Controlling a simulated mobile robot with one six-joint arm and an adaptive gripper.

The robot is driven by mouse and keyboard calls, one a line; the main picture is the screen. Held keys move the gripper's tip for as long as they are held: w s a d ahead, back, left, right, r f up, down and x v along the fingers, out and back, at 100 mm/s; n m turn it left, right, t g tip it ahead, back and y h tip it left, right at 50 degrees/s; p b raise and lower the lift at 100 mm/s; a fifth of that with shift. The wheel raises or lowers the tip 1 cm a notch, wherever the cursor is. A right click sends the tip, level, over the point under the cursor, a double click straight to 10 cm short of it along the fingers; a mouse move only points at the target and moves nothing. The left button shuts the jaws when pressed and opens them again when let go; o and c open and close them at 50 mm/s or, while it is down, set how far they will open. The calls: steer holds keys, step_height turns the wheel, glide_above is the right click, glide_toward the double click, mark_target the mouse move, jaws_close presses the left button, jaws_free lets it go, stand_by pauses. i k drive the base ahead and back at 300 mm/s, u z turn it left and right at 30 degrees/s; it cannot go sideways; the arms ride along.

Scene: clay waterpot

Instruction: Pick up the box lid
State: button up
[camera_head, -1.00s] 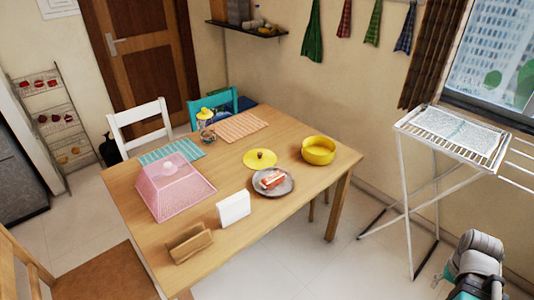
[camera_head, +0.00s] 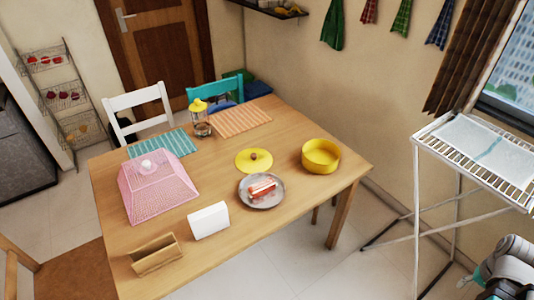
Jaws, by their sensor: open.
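The yellow round lid (camera_head: 254,161) with a small dark knob lies flat on the wooden table (camera_head: 215,235). To its right stands the yellow round box (camera_head: 321,157), open at the top. The lid lies apart from the box, just behind a grey plate (camera_head: 261,204) with a red-and-white item on it. Only a grey and teal part of my arm shows at the lower right edge. My gripper's fingers are not in view.
A pink mesh food cover (camera_head: 160,190), white holder (camera_head: 208,220) and brown holder (camera_head: 153,254) stand at the left and front. A yellow-topped jar (camera_head: 201,120) stands at the back. A white drying rack (camera_head: 470,155) is right of the table.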

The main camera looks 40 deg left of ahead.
mark_target(250, 161)
steer(key=u, duration=0.2)
steer(key=i, duration=0.8)
steer(key=u, duration=0.9)
steer(key=i, duration=0.9)
steer(key=u, duration=0.4)
steer(key=k, duration=0.9)
steer(key=u, duration=0.1)
steer(key=i, duration=0.55)
steer(key=u, duration=0.05)
